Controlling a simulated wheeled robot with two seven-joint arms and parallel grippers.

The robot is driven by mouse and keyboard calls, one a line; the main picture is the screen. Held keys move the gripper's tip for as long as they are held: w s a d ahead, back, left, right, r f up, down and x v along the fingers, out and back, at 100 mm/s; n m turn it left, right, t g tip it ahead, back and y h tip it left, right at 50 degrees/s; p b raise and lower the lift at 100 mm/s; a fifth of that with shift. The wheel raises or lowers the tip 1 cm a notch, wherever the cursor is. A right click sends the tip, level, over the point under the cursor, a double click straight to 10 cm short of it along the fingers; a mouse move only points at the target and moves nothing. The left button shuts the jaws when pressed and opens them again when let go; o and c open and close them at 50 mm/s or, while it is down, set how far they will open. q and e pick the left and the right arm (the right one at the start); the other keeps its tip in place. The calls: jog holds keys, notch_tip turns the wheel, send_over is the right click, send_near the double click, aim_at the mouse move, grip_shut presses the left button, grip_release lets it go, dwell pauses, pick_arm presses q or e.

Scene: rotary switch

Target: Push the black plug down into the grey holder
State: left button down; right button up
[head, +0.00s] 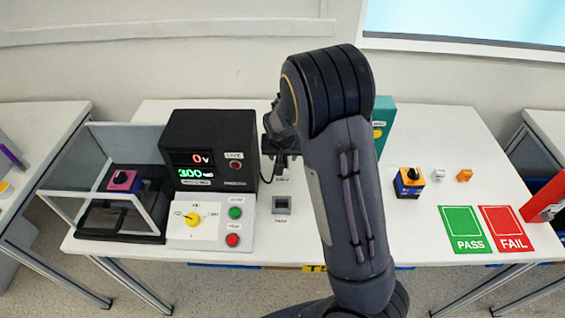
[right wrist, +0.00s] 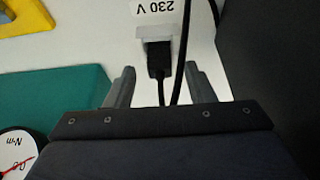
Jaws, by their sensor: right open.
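The black plug (right wrist: 156,60) shows in the right wrist view, at a light grey block (right wrist: 154,33) beside a "230 V" label. A black cable runs alongside it. My right gripper (right wrist: 164,82) is open, with one finger on each side of the plug and a gap visible. In the head view my right gripper (head: 279,160) is behind the black meter box's right side, and I cannot tell the plug apart there. A grey holder (head: 282,205) with a dark square recess sits on the table in front of it and looks empty. My left gripper is not in view.
A black meter box (head: 210,150) and a clear-walled case (head: 105,185) stand left. A teal box (head: 385,120) is partly behind my right arm. An orange-blue switch (head: 408,181), PASS mat (head: 463,230) and FAIL mat (head: 506,229) lie right. The table's middle front has free room.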

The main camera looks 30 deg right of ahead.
jog(key=shift+f, duration=0.1)
grip_shut()
dwell(0.4)
